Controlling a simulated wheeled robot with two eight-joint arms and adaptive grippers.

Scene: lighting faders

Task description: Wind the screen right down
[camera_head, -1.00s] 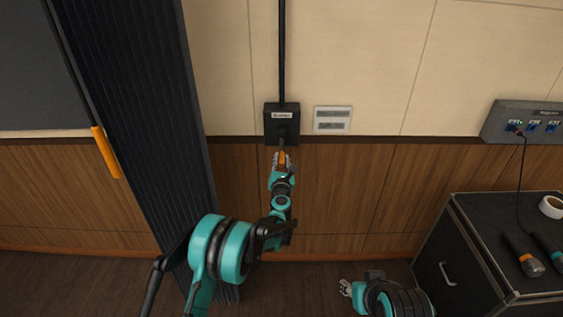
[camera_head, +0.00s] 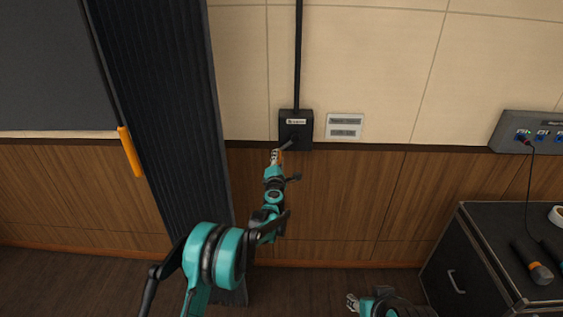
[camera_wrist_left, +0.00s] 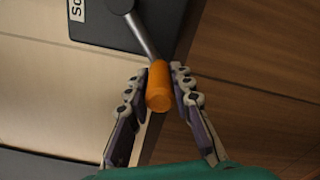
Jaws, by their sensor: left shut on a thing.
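A black winch box (camera_head: 296,128) with a white label is on the wall, and a dark rod runs up from it. Its grey crank arm (camera_wrist_left: 145,38) points down and to the left in the head view and ends in an orange grip (camera_wrist_left: 159,88). My left gripper (camera_head: 277,156) is shut on this orange grip, with a finger on each side of it in the left wrist view (camera_wrist_left: 160,85). The dark grey screen (camera_head: 45,65) hangs at the upper left, its lower edge near the wood panelling. My right gripper (camera_head: 352,303) is low and away from the wall, too small to read.
A black pleated curtain (camera_head: 165,110) hangs between screen and winch, with an orange handle (camera_head: 130,152) on a dark cord or rod. A pale wall plate (camera_head: 345,126) is beside the box. A black case (camera_head: 480,225) with a torch-like tool (camera_head: 533,262) stands right.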

